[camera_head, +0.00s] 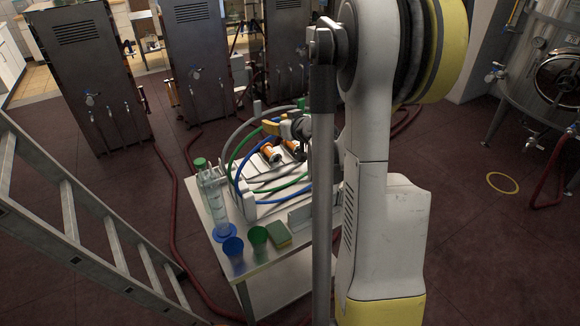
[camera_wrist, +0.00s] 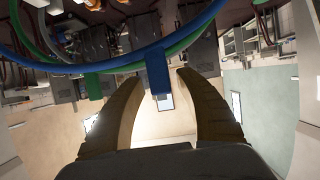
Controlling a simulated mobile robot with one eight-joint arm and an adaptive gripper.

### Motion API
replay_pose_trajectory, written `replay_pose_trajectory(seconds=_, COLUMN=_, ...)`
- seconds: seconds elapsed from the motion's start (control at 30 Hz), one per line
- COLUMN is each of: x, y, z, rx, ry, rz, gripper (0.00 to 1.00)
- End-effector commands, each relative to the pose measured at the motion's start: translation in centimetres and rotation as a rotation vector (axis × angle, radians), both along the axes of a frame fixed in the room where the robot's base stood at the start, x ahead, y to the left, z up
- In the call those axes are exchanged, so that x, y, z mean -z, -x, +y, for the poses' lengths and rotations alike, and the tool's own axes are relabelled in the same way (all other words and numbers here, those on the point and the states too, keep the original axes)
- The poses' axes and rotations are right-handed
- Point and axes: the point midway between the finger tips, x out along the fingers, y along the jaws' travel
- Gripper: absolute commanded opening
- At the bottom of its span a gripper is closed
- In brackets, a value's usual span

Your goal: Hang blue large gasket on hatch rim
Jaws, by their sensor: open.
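The blue large gasket (camera_head: 239,165) stands as an upright arc in a rack on the steel cart. In the wrist view, a blue ring (camera_wrist: 185,37) with a square tab crosses the upper part of the picture. My gripper (camera_head: 270,128) is over the top of the rack, near the blue arc. In the wrist view my gripper (camera_wrist: 158,84) is open, with the blue tab between its two tan fingertips. I cannot tell whether they touch it. The hatch rim (camera_head: 538,76) is on the steel tank at the far right, partly cut off by the picture edge.
Green (camera_head: 232,160) and grey gaskets stand close beside the blue one. The cart (camera_head: 262,268) also carries blue and green cups, a sponge (camera_head: 278,234) and clear tubes. A ladder (camera_head: 75,215) stands at left. A yellow ring (camera_head: 502,182) lies on open floor at right, near hoses.

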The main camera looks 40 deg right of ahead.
Motion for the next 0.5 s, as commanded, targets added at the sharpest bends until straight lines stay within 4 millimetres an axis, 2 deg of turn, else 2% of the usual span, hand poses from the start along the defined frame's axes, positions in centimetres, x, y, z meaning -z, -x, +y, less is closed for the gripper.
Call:
replay_pose_trajectory(seconds=0.03, x=-0.01, y=0.01, z=0.00, rx=0.000, ry=0.000, rz=0.000, gripper=0.41)
replay_pose_trajectory(seconds=0.07, x=-0.02, y=0.02, z=-0.01, rx=0.000, ry=0.000, rz=0.000, gripper=0.37)
replay_pose_trajectory(seconds=0.1, x=-0.02, y=0.02, z=-0.01, rx=0.000, ry=0.000, rz=0.000, gripper=0.25)
replay_pose_trajectory(seconds=0.2, x=-0.01, y=0.03, z=0.00, rx=0.000, ry=0.000, rz=0.000, gripper=0.00)
replay_pose_trajectory(seconds=0.5, x=-0.14, y=0.03, z=0.00, rx=0.000, ry=0.000, rz=0.000, gripper=0.00)
